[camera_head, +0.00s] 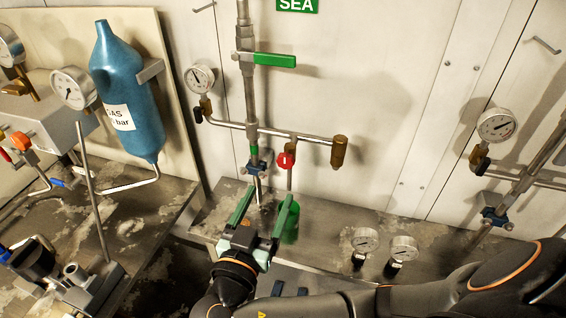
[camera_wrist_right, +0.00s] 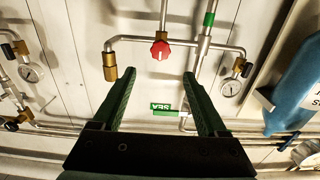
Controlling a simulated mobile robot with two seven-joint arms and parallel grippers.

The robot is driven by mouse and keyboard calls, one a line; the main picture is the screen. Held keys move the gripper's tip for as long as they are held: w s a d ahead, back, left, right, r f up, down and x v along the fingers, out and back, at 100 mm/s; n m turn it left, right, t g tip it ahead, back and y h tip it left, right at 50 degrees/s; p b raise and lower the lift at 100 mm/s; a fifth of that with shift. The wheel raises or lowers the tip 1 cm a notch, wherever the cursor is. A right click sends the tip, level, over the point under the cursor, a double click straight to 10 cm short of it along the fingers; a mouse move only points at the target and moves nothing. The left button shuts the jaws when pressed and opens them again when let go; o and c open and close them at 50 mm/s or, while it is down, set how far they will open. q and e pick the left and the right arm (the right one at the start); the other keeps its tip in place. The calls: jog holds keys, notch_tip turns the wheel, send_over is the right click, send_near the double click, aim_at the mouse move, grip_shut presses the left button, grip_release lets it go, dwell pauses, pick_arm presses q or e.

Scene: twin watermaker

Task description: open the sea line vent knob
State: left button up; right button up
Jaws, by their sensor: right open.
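The red vent knob (camera_head: 286,160) is a small red round knob with a white mark, on the pipework under the green SEA sign (camera_head: 297,4). It also shows in the right wrist view (camera_wrist_right: 160,49), ahead of the fingertips and roughly centred between them. My right gripper (camera_head: 267,195) has green fingers spread apart with nothing between them. It is below the knob in the head view and apart from it. In the right wrist view the right gripper (camera_wrist_right: 159,75) is also open and empty. My left gripper is not in view.
A green-handled valve (camera_head: 274,60) and a pressure gauge (camera_head: 200,79) are on the same pipework. A brass fitting (camera_head: 339,152) ends the branch to the right. A blue bottle (camera_head: 128,95) stands at the left. Two gauges (camera_head: 365,240) (camera_head: 403,249) sit on the bench below.

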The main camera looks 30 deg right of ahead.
aim_at(285, 163)
jog(key=x, duration=0.9)
jog(key=shift+w+d+r, duration=0.1)
jog(key=shift+w+d, duration=0.05)
jog(key=shift+w, duration=0.1)
jog(key=shift+w+d, duration=0.35)
jog(key=shift+d, duration=0.15)
jog(key=shift+c, duration=0.3)
grip_shut()
